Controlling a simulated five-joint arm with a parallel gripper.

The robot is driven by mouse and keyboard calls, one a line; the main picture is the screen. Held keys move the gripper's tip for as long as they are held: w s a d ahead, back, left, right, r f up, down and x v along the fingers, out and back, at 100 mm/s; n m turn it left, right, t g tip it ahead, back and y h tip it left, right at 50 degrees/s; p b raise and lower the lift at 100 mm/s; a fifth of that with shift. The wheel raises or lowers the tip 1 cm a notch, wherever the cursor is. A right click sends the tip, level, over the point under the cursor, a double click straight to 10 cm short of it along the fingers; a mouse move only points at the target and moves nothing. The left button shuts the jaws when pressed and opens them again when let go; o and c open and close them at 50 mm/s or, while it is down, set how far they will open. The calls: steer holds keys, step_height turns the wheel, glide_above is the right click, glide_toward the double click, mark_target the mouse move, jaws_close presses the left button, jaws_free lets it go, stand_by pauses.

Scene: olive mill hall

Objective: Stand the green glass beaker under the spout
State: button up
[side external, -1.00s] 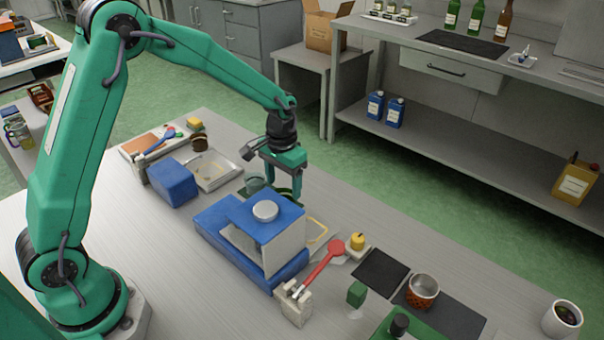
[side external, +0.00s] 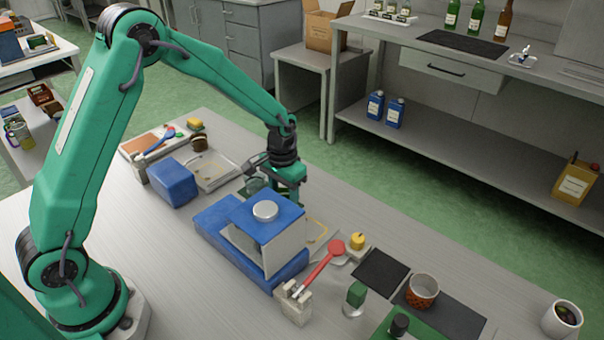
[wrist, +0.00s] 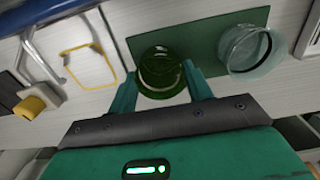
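In the wrist view the green glass beaker (wrist: 162,72) stands at the edge of a dark green mat (wrist: 202,30), between the fingers of my gripper (wrist: 160,75). The fingers are spread, one on each side, close to the glass; a slim gap seems to show on the left. In the side view my gripper (side external: 290,193) is low behind the blue machine (side external: 272,222) and hides most of the beaker. A grey metal tube (wrist: 40,62), perhaps the spout, shows at left in the wrist view, near a yellow square outline (wrist: 88,65) on the table.
A clear glass beaker (wrist: 248,50) stands close to the right finger. A blue block (side external: 172,182) stands left.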

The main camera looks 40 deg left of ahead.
mark_target(285, 195)
steer(key=shift+r, duration=0.2)
steer(key=shift+c, duration=0.4)
steer(key=shift+r, duration=3.15)
steer(key=shift+d+m, duration=0.1)
steer(key=shift+m, duration=0.2)
steer(key=m, duration=0.1)
steer(key=d+m, duration=0.1)
steer(key=m, duration=0.2)
steer(key=shift+w+d, duration=0.15)
steer(key=shift+w, duration=0.1)
steer(key=d+m, duration=0.4)
steer(key=m, duration=1)
steer(key=w+d+m, duration=0.1)
steer(key=d+m, duration=0.3)
steer(key=m, duration=1)
steer(key=shift+d, duration=0.2)
steer(key=shift+f, duration=0.15)
